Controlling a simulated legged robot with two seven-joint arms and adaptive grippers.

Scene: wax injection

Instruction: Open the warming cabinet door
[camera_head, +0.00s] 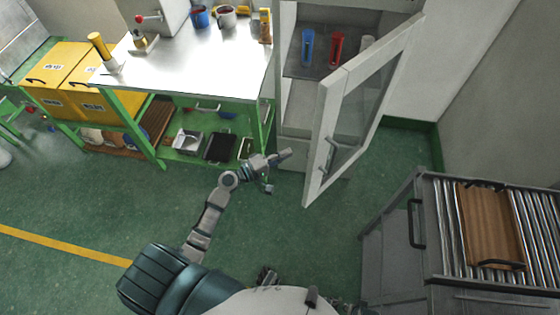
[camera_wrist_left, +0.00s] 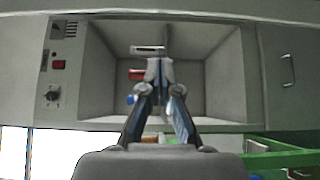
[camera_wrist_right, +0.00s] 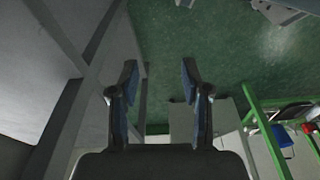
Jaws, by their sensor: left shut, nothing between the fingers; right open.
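Inside the cabinet stand a blue item (camera_head: 307,47), a red item (camera_head: 336,48) and a pale one (camera_head: 367,41). A green-framed steel workbench (camera_head: 190,75) is at left, with yellow bins (camera_head: 65,65). A roller cart (camera_head: 428,215) stands at right. The middle floor is clear.

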